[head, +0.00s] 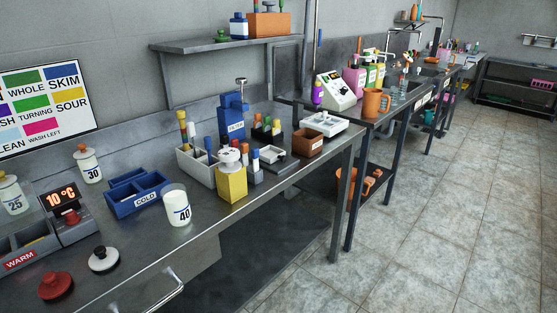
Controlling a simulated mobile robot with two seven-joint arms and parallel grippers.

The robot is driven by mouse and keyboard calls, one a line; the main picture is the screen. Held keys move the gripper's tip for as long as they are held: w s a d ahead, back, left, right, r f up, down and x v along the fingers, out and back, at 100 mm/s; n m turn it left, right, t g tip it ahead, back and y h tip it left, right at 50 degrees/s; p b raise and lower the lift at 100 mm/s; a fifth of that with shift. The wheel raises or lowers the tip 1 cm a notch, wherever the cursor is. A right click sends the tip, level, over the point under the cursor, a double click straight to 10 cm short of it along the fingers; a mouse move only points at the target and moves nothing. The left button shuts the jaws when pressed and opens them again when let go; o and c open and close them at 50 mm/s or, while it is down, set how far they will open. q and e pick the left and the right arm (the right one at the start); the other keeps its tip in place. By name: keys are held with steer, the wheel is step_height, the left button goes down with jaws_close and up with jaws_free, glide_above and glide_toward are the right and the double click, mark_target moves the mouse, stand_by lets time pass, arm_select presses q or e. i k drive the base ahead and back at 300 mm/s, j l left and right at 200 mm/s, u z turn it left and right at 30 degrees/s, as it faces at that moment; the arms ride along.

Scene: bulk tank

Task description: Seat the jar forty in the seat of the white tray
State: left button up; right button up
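The jar forty (179,207) is a clear jar of white liquid marked 40. It stands upright on the steel counter with no lid on it, just right of the blue COLD box. A low white tray (341,126) lies farther along the bench, near its far right end. Its seat is too small to make out clearly. A deeper white bin (202,175) holding several tools stands nearer, behind the yellow box; I cannot tell for certain which one is the task's white tray. Neither of my grippers is in view.
A yellow box (232,186), a blue COLD box (142,204) and a brown box (307,144) stand on the counter (160,252). A black-and-white lid (104,259) and a red lid (56,286) lie in front. The counter right of the lids is clear.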

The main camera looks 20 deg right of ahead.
mark_target(270, 154)
steer(key=i+l+u, duration=0.2)
steer(key=l, duration=0.2)
steer(key=i+l+u, duration=0.2)
steer(key=l, duration=0.2)
steer(key=l+u, duration=0.2)
steer(key=l, duration=0.2)
steer(key=i, duration=0.05)
